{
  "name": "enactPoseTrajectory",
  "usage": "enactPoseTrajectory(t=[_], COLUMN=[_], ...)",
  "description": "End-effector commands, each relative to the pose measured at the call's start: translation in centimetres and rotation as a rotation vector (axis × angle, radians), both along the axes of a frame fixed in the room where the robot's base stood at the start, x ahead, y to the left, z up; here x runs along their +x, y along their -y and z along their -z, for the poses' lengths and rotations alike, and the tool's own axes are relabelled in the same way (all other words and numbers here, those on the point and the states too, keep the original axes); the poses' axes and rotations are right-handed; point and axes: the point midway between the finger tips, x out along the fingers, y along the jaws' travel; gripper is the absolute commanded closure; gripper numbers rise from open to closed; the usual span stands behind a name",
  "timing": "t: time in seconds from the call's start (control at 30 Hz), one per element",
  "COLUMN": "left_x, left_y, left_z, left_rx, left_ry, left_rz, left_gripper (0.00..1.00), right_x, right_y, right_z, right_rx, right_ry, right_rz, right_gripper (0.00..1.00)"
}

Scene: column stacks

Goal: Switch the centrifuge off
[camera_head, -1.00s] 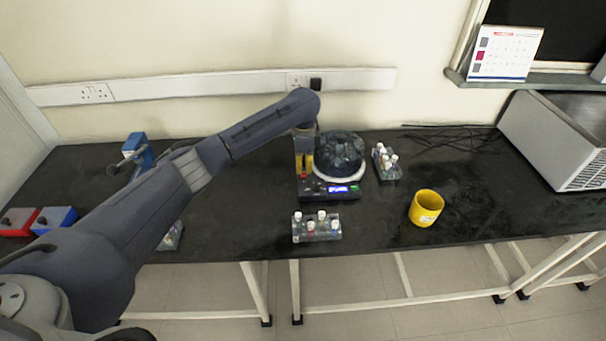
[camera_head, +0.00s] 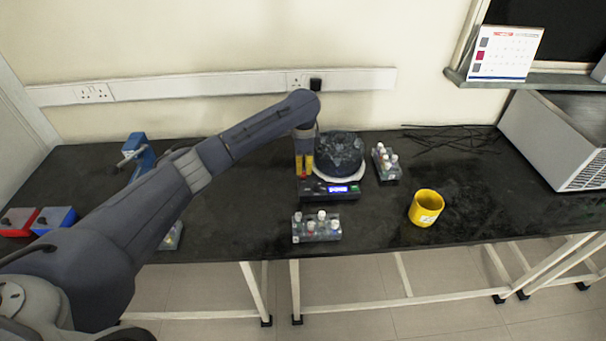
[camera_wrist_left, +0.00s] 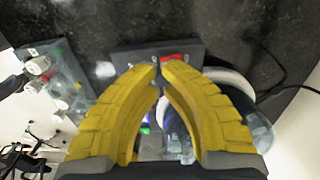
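The centrifuge (camera_head: 338,155) stands on the black bench, with a dark domed top, a white rim and a front panel (camera_head: 318,189) whose small display (camera_head: 338,189) is lit blue. My left gripper (camera_head: 304,177) points down over the left end of this panel. In the left wrist view its yellow fingertips (camera_wrist_left: 160,62) are together, with nothing seen between them. A red switch (camera_wrist_left: 180,58) on the panel (camera_wrist_left: 135,57) shows just beside the tips; I cannot tell whether they touch it. My right gripper is not in view.
A tube rack (camera_head: 317,230) stands in front of the centrifuge and another tube rack (camera_head: 387,165) to its right. A yellow mug (camera_head: 426,207) is at the front right. Loose black cables (camera_head: 450,138) lie behind. A grey box-shaped device (camera_head: 560,140) stands far right.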

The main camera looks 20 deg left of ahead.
Motion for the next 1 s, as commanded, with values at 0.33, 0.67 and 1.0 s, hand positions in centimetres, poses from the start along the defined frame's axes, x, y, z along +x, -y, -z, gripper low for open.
enactPoseTrajectory(t=[0.33, 0.67, 1.0], left_x=[0.0, 0.0, 0.0], left_y=[0.0, 0.0, 0.0], left_z=[0.5, 0.9, 1.3], left_rx=[0.001, 0.000, 0.000], left_ry=[0.000, -0.001, -0.001], left_rz=[0.000, 0.000, 0.000], left_gripper=[1.00, 1.00, 1.00], right_x=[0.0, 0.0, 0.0], right_y=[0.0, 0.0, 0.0], right_z=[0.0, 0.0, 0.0], right_rx=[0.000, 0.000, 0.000], right_ry=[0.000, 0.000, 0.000], right_rz=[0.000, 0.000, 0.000], right_gripper=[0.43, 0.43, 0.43])
